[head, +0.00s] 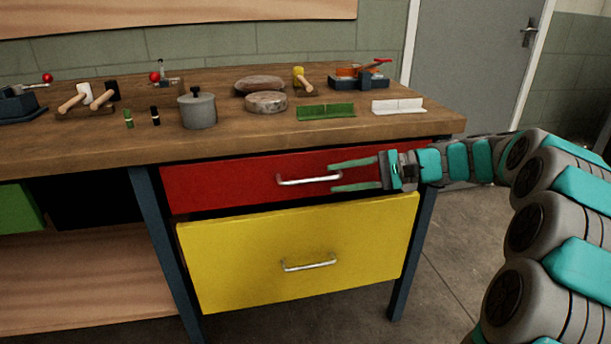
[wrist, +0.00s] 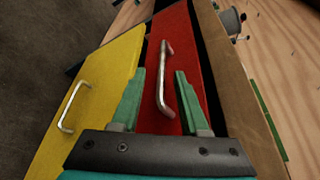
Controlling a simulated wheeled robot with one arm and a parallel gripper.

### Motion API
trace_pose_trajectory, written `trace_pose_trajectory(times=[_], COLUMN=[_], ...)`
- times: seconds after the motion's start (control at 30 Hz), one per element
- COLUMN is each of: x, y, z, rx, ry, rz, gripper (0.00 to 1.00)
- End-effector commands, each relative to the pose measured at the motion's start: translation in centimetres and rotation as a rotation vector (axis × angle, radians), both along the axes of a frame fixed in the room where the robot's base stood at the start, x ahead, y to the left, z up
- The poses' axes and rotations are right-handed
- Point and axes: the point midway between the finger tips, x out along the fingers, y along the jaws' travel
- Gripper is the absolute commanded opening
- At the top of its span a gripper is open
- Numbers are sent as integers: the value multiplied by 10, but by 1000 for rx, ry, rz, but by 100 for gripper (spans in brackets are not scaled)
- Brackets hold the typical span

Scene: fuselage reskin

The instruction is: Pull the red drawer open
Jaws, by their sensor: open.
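The red drawer (head: 235,182) is under the right part of the workbench top, and its front looks about flush with the bench frame. Its silver bar handle (head: 305,180) runs across the front. My gripper (head: 332,177) is open at the right end of this handle, its green fingers pointing left in the head view. In the wrist view the red drawer (wrist: 195,70) fills the middle, and its handle (wrist: 164,80) lies between the two open fingers of my gripper (wrist: 158,82). I cannot tell whether either finger touches the handle.
The yellow drawer (head: 230,255) below sticks out a little, with its own handle (head: 310,266). The wooden bench top (head: 350,135) holds a grey pot (head: 198,110), mallets, a green brush-like strip (head: 326,111) and a vise. A green drawer (head: 18,210) is at the left. The floor at right is clear.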

Motion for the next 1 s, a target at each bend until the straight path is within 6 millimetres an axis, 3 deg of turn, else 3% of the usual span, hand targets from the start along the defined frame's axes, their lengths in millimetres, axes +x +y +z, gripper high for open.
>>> trace_pose_trajectory(times=[0.17,0.6,1.0], x=[5,6,7], y=[5,65,74], z=[1,-13,-15], rx=[13,9,11], ry=[-1,0,-1], rz=[-6,-3,-6], gripper=[45,45,45])
